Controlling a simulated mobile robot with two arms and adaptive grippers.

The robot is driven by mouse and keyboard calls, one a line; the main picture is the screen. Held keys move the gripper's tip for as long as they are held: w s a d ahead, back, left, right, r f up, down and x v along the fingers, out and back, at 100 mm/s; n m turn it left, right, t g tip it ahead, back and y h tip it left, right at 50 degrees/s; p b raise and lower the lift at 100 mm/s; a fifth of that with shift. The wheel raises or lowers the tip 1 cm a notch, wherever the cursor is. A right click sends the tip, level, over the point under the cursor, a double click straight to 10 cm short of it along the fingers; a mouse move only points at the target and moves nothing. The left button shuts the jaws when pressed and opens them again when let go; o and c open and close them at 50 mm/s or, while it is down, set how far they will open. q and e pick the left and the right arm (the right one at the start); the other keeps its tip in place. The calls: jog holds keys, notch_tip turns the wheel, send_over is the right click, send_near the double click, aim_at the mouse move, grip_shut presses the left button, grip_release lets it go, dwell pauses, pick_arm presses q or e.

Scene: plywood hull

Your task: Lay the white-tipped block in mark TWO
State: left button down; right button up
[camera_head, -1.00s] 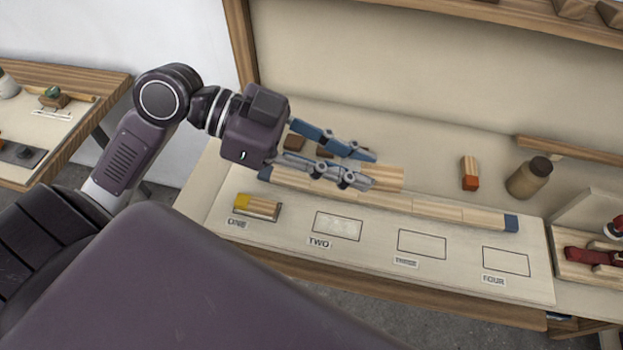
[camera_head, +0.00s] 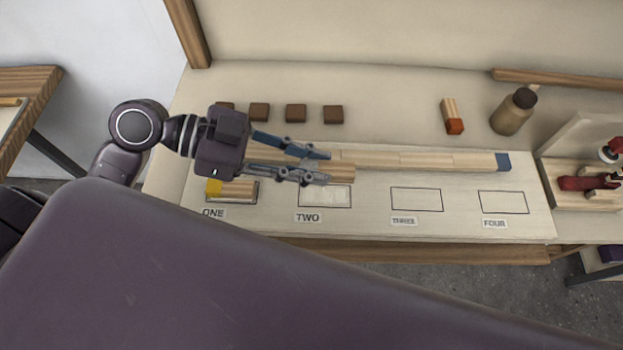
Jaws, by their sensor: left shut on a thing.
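My left gripper (camera_head: 322,167) is shut on a plain wood block (camera_head: 342,173), whose right end sticks out beyond the fingertips. Its other end is hidden by the fingers, so I see no white tip. The block is just behind mark TWO (camera_head: 325,196), an outlined box with a paler patch inside; its height above the board is hard to tell. A yellow-tipped block (camera_head: 236,190) lies in mark ONE. Mark THREE (camera_head: 416,199) and mark FOUR (camera_head: 503,202) are empty. My right gripper is not in view.
A long wood strip with a blue end (camera_head: 502,162) lies behind the marks. Several brown squares (camera_head: 296,113), a red-tipped block (camera_head: 451,116) and a jar (camera_head: 512,112) stand farther back. A wooden stand with a red tool (camera_head: 585,184) is at the right.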

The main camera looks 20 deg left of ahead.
pick_arm(q)
jog(key=shift+f, duration=0.8)
notch_tip(320, 180, down, 4)
jog(key=shift+f, duration=0.1)
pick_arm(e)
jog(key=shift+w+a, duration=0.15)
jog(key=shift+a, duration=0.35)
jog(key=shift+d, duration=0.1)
pick_arm(q)
jog(key=shift+f+b, duration=0.65)
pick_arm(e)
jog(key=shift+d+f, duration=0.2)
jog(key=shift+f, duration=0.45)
pick_arm(q)
jog(key=c, duration=1.7)
grip_release()
jog(key=shift+f, duration=0.1)
